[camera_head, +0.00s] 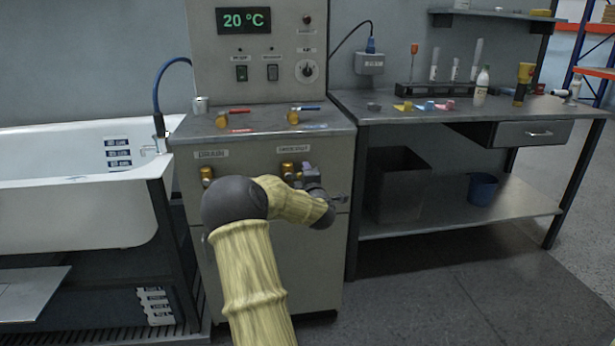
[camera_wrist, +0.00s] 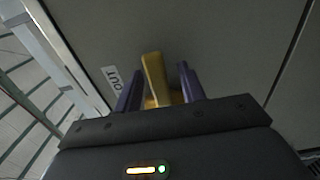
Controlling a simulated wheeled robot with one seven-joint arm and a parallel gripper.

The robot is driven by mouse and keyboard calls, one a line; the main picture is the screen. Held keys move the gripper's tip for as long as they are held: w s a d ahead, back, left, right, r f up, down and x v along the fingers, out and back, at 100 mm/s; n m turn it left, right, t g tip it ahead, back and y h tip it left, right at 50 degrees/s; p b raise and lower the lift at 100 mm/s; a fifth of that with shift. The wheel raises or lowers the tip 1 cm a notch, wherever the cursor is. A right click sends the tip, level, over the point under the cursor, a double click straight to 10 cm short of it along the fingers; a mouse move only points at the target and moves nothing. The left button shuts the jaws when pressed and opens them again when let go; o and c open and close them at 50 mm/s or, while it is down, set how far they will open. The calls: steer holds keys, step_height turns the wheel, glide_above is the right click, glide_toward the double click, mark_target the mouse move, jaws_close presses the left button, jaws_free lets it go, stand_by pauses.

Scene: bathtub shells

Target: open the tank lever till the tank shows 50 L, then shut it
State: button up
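A grey cabinet (camera_head: 265,250) has two brass valves on its front, each under a white label. The left valve (camera_head: 207,174) is free. The right valve (camera_head: 288,168) is partly hidden by my arm and gripper (camera_head: 306,175). In the wrist view, a yellow lever (camera_wrist: 155,78) stands between the two purple fingers of my gripper (camera_wrist: 160,86). A gap shows between the lever and the right finger; contact with the left finger is unclear. A label ending in "OUT" (camera_wrist: 110,79) is beside it. The display (camera_head: 244,20) reads 20 °C; no litre reading shows.
Red-handled (camera_head: 232,112) and blue-handled (camera_head: 304,109) taps lie on the cabinet top. A white bathtub (camera_head: 75,215) stands left. A workbench (camera_head: 425,115) with small items stands right, with a bin (camera_head: 397,185) and blue bucket (camera_head: 482,189) below. Floor at right is clear.

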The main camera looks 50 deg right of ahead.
steer(key=p+v, duration=0.3)
steer(key=v, duration=1.4)
steer(key=shift+s+a, duration=0.1)
steer(key=shift+a, duration=0.1)
